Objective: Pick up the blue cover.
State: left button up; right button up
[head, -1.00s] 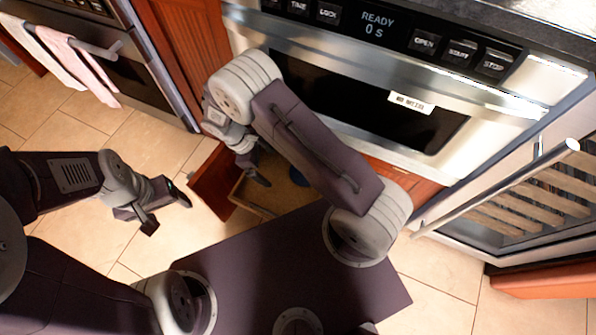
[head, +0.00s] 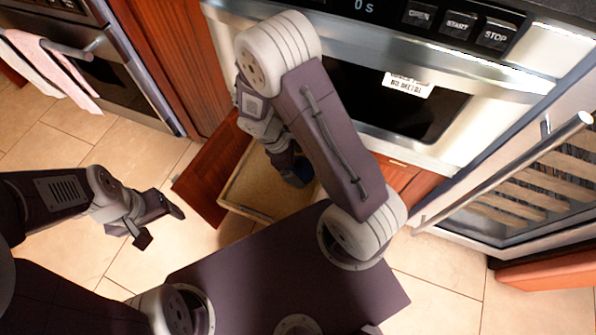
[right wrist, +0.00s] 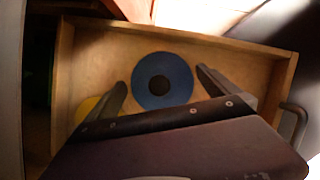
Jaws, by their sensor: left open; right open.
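The blue cover (right wrist: 181,70) is a round blue disc with a dark centre. It lies in the open wooden drawer (right wrist: 230,48), and only a bit of blue (head: 303,168) shows past my right arm in the head view. My right gripper (right wrist: 162,82) is open and points down into the drawer. Its two fingers lie on either side of the cover in the right wrist view, without visible contact. My left gripper (head: 160,222) is open and empty over the tiled floor, to the left of the drawer.
The microwave (head: 400,100) is above the drawer. The red drawer front (head: 212,178) stands out over the floor. A glass-door cooler (head: 530,180) stands at right.

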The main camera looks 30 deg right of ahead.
jog(key=shift+d+f+b, duration=0.1)
jog(key=shift+f+b, duration=0.25)
jog(key=shift+f, duration=0.35)
pick_arm(q)
jog(key=shift+f, duration=0.7)
pick_arm(e)
jog(key=shift+r, duration=0.15)
jog(key=c, duration=1)
pick_arm(q)
jog(key=shift+r, duration=0.1)
pick_arm(e)
jog(key=shift+r, duration=0.1)
